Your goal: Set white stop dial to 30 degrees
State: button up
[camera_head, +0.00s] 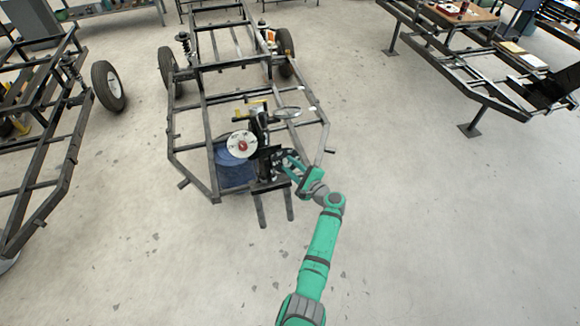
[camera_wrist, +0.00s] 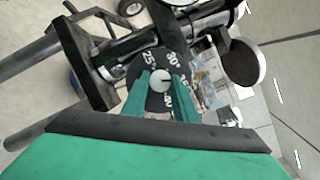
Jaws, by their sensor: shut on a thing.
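In the wrist view, a small white knob (camera_wrist: 160,77) with a dark pointer line sits at the centre of a black dial face (camera_wrist: 147,68) with white numbers around it. The knob's line points roughly up and right, near a number I cannot read surely. My gripper (camera_wrist: 160,90) is shut on the white knob, one green finger on each side. The fingers hide the lower part of the dial face. In the head view my gripper (camera_head: 286,160) reaches the right side of the dark assembly at the frame's front; the black dial cannot be made out there.
A larger white disc with a red centre (camera_head: 241,144) faces the head camera, left of my gripper. The dark tube chassis (camera_head: 205,180) surrounds the assembly, with a blue container (camera_head: 235,175) inside. Other frames stand left and right. The floor in front is clear.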

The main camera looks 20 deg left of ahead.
jog(key=n+g, duration=0.1)
jog(key=n, duration=0.3)
jog(key=shift+w+r+n+g+h, duration=0.1)
jog(key=shift+r+n+g+h, duration=0.05)
jog(key=shift+n+g+h, duration=0.25)
jog(key=n+h, duration=0.1)
jog(key=n, duration=0.1)
jog(key=n+g, duration=0.1)
jog(key=n, duration=0.2)
jog(key=shift+a+r+h, duration=0.1)
jog(key=shift+r+h, duration=0.05)
jog(key=shift+h, duration=0.25)
jog(key=o, duration=1.1)
jog(key=shift+c, duration=0.2)
jog(key=v, duration=1)
jog(key=shift+d+r, duration=0.3)
jog(key=shift+d, duration=0.05)
